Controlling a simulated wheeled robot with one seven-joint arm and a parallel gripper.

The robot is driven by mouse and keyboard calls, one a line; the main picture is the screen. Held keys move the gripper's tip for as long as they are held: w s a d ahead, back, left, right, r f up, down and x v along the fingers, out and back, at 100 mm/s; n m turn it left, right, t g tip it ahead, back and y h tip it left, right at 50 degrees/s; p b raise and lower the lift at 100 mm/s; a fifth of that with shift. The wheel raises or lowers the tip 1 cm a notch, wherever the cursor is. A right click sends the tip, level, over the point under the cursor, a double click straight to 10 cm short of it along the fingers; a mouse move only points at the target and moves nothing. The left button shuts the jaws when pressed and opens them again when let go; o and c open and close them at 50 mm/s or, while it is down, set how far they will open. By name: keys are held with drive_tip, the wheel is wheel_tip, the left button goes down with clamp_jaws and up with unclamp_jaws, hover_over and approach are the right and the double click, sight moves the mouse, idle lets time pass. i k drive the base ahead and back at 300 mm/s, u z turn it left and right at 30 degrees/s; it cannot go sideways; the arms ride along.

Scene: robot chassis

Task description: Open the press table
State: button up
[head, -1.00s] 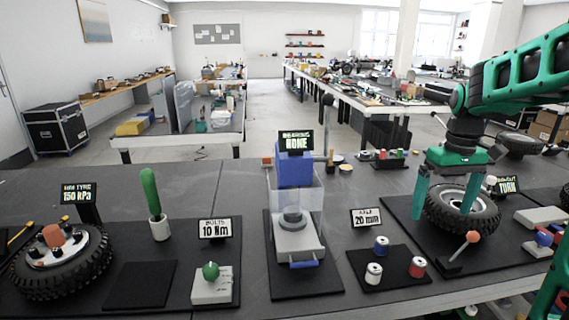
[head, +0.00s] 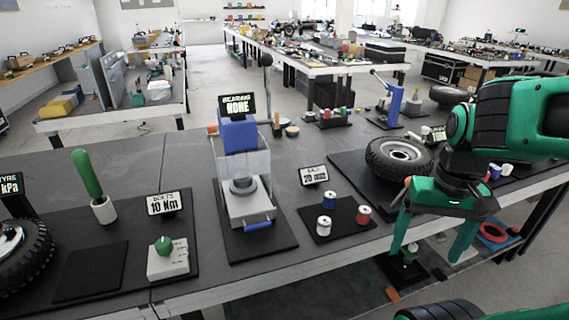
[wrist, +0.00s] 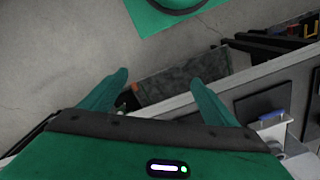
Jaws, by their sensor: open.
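The press (head: 241,203) stands left of centre in the head view. It has a blue top block (head: 238,134), a clear guard and a grey base on a black mat. A blue handle (head: 258,225) sits low on its front. A sign reading "NONE" (head: 237,105) stands above it. My gripper (head: 430,250) is open and empty, well to the right of the press, beyond the table's front edge. In the wrist view my fingers (wrist: 160,90) are spread over the floor and the table edge. A blue handle also shows there at the right (wrist: 270,117).
Small spools (head: 329,200) lie on a black mat right of the press. A tyre (head: 400,157) lies farther right, near my arm. A white box with a green knob (head: 167,258) and a green-handled tool (head: 88,175) stand left. The table's front edge (head: 310,260) runs below the press.

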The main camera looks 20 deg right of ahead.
sight(248, 203)
drive_tip(key=z, duration=1.4)
drive_tip(key=k, duration=0.65)
drive_tip(key=u, duration=0.85)
drive_tip(key=i, duration=1)
drive_tip(key=z, duration=0.05)
